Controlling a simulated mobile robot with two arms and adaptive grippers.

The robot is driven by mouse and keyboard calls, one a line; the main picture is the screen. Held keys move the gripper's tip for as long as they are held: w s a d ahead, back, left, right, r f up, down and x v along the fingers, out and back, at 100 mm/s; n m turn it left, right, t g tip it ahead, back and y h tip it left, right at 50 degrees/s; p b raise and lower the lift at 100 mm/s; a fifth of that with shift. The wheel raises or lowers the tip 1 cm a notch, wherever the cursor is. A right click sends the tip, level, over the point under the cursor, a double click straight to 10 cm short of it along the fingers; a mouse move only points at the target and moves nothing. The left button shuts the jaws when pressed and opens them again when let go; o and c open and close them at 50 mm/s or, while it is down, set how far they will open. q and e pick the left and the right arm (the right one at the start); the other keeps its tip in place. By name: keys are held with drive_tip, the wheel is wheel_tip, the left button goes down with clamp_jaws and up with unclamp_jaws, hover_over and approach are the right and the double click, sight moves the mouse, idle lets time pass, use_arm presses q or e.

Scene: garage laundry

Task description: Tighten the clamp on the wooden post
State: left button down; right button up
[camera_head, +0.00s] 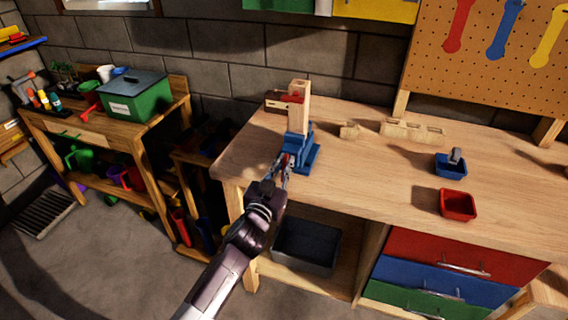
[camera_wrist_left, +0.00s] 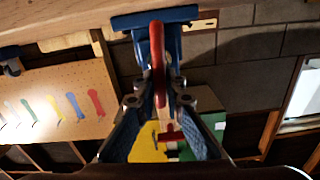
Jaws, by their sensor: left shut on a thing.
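The wooden post (camera_head: 300,103) stands upright on the workbench, at the blue clamp (camera_head: 312,152) near the bench's left front edge. The clamp also shows at the top of the left wrist view (camera_wrist_left: 150,20). Its long red handle (camera_wrist_left: 157,52) points from the clamp toward my left wrist camera. My left gripper (camera_head: 286,163) is in front of the clamp. In the wrist view its two fingers (camera_wrist_left: 158,99) are closed on the red handle, one on each side. The gripper covers much of the handle in the head view. My right gripper is not in view.
A brown and red item (camera_head: 278,101) is beside the post. Wooden blocks (camera_head: 412,130), a blue bin (camera_head: 450,168) and a red bin (camera_head: 458,205) stand to the right on the bench. A dark bin (camera_head: 308,245) is underneath. The bench top between is clear.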

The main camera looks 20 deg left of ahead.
use_arm(q)
drive_tip(key=m, duration=0.4)
drive_tip(key=d+f+m, duration=0.1)
drive_tip(key=m, duration=0.1)
drive_tip(key=shift+f, duration=0.1)
drive_tip(key=m, duration=0.3)
drive_tip(key=shift+d+f+m, duration=0.25)
drive_tip(key=shift+f+m, duration=0.05)
drive_tip(key=shift+m, duration=0.1)
drive_tip(key=shift+f+m+b, duration=0.25)
drive_tip(key=shift+m+b, duration=0.1)
drive_tip(key=shift+m, duration=1.15)
drive_tip(key=shift+d, duration=0.1)
drive_tip(key=c, duration=2)
unclamp_jaws()
drive_tip(key=shift+s+r, duration=0.1)
drive_tip(key=shift+s, duration=0.15)
drive_tip(key=shift+r, duration=0.1)
